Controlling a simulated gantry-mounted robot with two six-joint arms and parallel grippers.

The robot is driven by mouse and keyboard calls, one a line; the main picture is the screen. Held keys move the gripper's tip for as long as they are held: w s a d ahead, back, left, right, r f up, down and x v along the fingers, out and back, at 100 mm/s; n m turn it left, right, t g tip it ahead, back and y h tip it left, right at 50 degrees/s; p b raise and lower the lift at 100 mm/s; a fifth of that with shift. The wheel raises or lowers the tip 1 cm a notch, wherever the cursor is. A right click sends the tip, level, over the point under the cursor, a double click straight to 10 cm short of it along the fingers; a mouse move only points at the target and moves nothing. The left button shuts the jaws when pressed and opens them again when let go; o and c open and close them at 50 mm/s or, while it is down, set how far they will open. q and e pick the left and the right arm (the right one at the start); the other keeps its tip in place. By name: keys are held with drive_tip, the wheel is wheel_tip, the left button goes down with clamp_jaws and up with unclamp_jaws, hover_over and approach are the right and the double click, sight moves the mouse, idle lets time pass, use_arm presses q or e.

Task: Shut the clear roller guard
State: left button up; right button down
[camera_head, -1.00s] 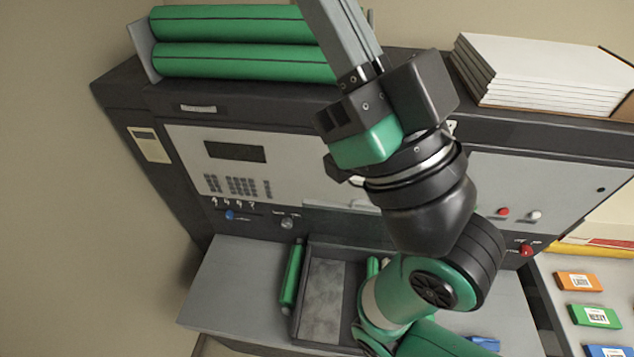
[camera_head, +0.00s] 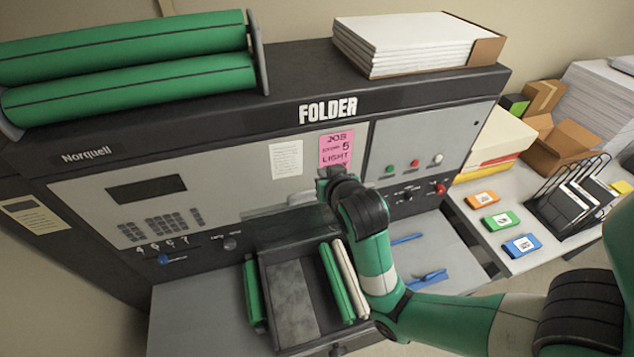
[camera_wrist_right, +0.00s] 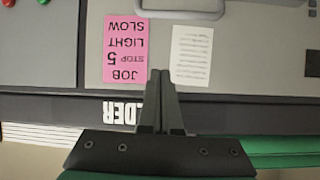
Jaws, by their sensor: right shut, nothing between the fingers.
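The folder machine (camera_head: 270,165) has a pale, see-through strip (camera_head: 272,211) low on its front, above the dark roller bed. I take this strip to be the clear roller guard; its outline is faint and I cannot tell its angle. In the right wrist view, a pale rounded frame (camera_wrist_right: 183,12) shows at the top edge, apart from my fingers. My right gripper (camera_head: 328,174) is in front of the machine face, below the pink note. The right wrist view shows its fingers (camera_wrist_right: 160,75) together and empty. My left gripper is out of view.
A pink note (camera_head: 337,150) and white sheet (camera_head: 286,159) are on the panel. Green rollers (camera_head: 130,70) and white paper (camera_head: 415,40) are on top. A dark feed tray (camera_head: 291,305) lies below, beside green rollers. Small boxes (camera_head: 500,220) and a wire rack (camera_head: 570,200) stand right.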

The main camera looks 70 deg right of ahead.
drive_tip(key=shift+n+y, duration=0.5)
drive_tip(key=shift+w+d+f, duration=0.4)
drive_tip(key=shift+w+f, duration=0.1)
drive_tip(key=shift+f, duration=0.85)
drive_tip(key=shift+w+d+f, duration=0.45)
drive_tip(key=shift+f, duration=0.95)
drive_tip(key=shift+w+d+f, duration=0.4)
drive_tip(key=shift+w+f, duration=0.1)
drive_tip(key=shift+f, duration=0.85)
